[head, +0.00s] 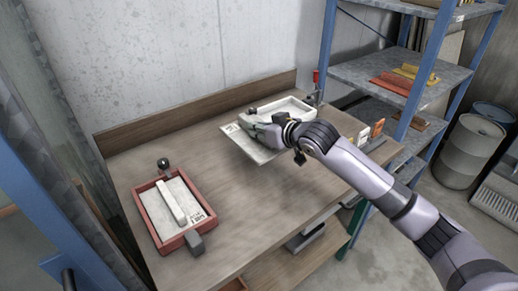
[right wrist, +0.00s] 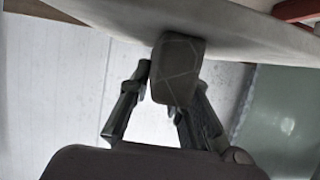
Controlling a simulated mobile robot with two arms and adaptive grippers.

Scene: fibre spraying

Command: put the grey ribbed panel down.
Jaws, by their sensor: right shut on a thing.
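My right gripper (head: 262,131) is shut on the raised grip of a grey panel (head: 250,148) near the back right of the workbench. The panel looks pale and flat, with a printed label at its left corner. The gripper and wrist hide much of its top. I cannot tell whether it touches the bench. In the right wrist view, the fingers (right wrist: 160,105) close around a grey block-like grip (right wrist: 177,68) with the panel (right wrist: 235,32) beyond it. My left gripper is not in view.
A white-rimmed tray (head: 292,103) stands just behind the held panel. A red tray (head: 157,228) at the front left holds another grey panel with a raised bar (head: 172,203). The bench middle (head: 240,195) is clear. Blue shelving (head: 395,78) and barrels (head: 463,150) stand right.

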